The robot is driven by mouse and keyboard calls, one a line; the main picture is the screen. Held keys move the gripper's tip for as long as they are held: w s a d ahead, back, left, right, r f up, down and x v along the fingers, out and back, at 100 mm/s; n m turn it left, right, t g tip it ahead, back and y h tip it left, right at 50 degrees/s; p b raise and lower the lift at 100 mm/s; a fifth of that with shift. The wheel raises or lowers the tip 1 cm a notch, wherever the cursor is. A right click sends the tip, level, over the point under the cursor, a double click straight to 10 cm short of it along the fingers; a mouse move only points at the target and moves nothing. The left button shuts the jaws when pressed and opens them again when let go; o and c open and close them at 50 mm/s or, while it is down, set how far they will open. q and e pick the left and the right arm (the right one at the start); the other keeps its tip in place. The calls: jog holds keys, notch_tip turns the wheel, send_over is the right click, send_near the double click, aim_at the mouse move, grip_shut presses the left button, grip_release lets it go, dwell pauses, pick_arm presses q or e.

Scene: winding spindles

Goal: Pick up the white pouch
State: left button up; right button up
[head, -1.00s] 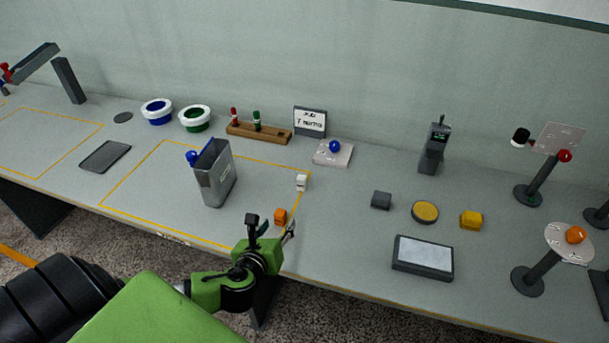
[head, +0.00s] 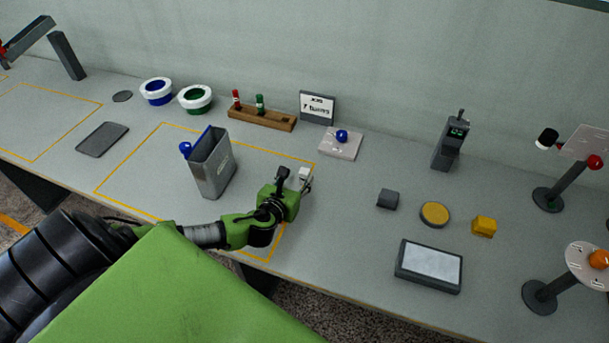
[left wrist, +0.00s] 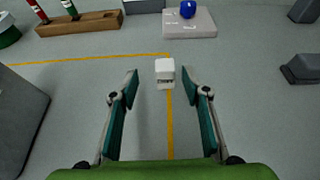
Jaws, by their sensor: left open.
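The white pouch (head: 304,172) is a small white block-like piece on the grey table, at the right yellow line of the marked area. In the left wrist view the white pouch (left wrist: 165,70) stands ahead, in line with the gap between the fingers, with a dark band low on its front. My left gripper (head: 296,180) is open, its fingertips close to the pouch. In the left wrist view the left gripper (left wrist: 161,80) has nothing clearly held between its fingers; I cannot tell whether they touch the pouch. My right gripper is not in view.
A grey bin (head: 212,165) stands left of my left gripper. A pale plate with a blue ball (head: 342,136) and a wooden rack (head: 262,117) lie behind. A dark grey block (head: 387,198), a yellow disc (head: 435,214) and a screen tablet (head: 429,266) are to the right.

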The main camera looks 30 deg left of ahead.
aim_at(304, 170)
pick_arm(q)
jog(key=shift+w+f, duration=0.15)
jog(key=shift+w, duration=0.65)
jog(key=p+x, duration=0.1)
jog(key=x, duration=0.2)
jog(key=shift+w+d, duration=0.2)
jog(key=shift+w+a+f, duration=0.1)
jog(key=shift+w+a, duration=0.05)
jog(key=shift+w, duration=0.25)
jog(key=c, duration=1)
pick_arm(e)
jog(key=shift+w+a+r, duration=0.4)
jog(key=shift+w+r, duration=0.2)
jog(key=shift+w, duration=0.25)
